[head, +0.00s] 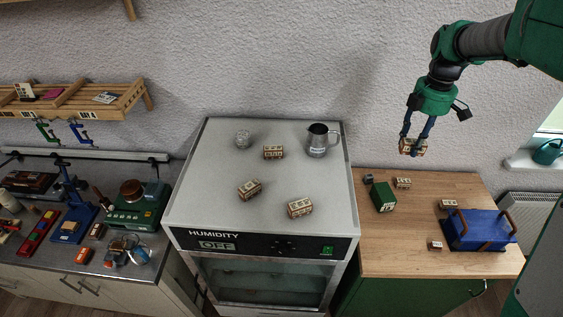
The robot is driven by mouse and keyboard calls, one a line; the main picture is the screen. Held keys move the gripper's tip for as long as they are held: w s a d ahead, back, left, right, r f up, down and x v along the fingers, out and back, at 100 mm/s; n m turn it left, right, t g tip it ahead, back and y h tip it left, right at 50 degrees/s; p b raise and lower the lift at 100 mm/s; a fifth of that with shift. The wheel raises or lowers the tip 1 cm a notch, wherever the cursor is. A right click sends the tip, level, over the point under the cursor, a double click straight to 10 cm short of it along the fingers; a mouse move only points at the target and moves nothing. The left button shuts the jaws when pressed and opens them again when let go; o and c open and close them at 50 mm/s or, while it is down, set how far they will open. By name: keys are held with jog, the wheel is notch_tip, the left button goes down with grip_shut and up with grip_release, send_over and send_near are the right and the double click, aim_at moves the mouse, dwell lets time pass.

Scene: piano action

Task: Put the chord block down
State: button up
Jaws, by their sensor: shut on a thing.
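My gripper (416,138) is at the upper right of the head view, pointing down. It is shut on a small cream and brown block (413,148), the chord block, and holds it in the air. The block appears above the back of the wooden counter (400,243), against the wall. Similar blocks stand elsewhere: three on the grey humidity cabinet (215,180), namely a back block (273,152), a left block (249,189) and a front block (300,207). Two more, one block (403,183) and another block (448,204), are on the wooden counter.
A metal jug (318,142) and a glass jar (243,139) stand on the cabinet top. The wooden counter holds a green box (384,196), a blue case (482,230) and a small block (435,246). Its front left is clear. A tool-filled bench (160,255) is at left.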

jog(key=w+a+p, duration=0.1)
jog(key=w+a, duration=0.3)
jog(key=a, duration=0.6)
jog(key=w+a+p, duration=0.1)
jog(key=w+a, duration=0.2)
jog(key=a, duration=0.8)
jog(key=w+a+p, duration=0.1)
jog(key=w+a, duration=0.3)
jog(key=a, duration=0.6)
jog(key=s+a+f+p, duration=0.1)
jog(key=s+a+p, duration=0.15)
jog(key=a, duration=1.25)
jog(key=s+a+p, duration=0.1)
jog(key=s+a, duration=0.2)
jog(key=a, duration=1.3)
jog(key=shift+n, duration=0.4)
notch_tip(320, 180, down, 5)
jog(key=shift+f, duration=0.1)
jog(key=shift+f, duration=3.1)
